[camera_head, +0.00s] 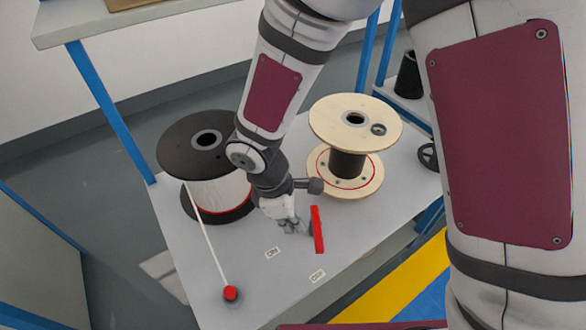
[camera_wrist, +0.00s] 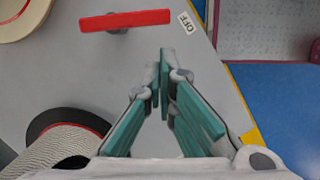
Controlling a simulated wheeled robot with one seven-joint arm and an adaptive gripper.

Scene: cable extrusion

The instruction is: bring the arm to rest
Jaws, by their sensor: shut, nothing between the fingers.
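My gripper (camera_wrist: 160,78) is shut and empty in the wrist view, its green-lined fingers meeting at the tips above the grey table. In the head view my gripper (camera_head: 292,226) hangs over the table, just left of a red lever (camera_head: 318,230). The red lever also shows in the wrist view (camera_wrist: 126,20), beyond the fingertips and apart from them. The lever lies between the ON label (camera_head: 272,253) and the OFF label (camera_head: 317,276) side; its exact setting I cannot tell. My arm comes down from the top of the head view.
A black-flanged spool (camera_head: 190,150) of white cable stands left, its cable running to a red end piece (camera_head: 231,293) near the front. A wooden spool (camera_head: 355,125) with a dark core stands behind right. Bare table (camera_head: 205,262) shows at front left. Blue posts (camera_head: 110,110) stand behind.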

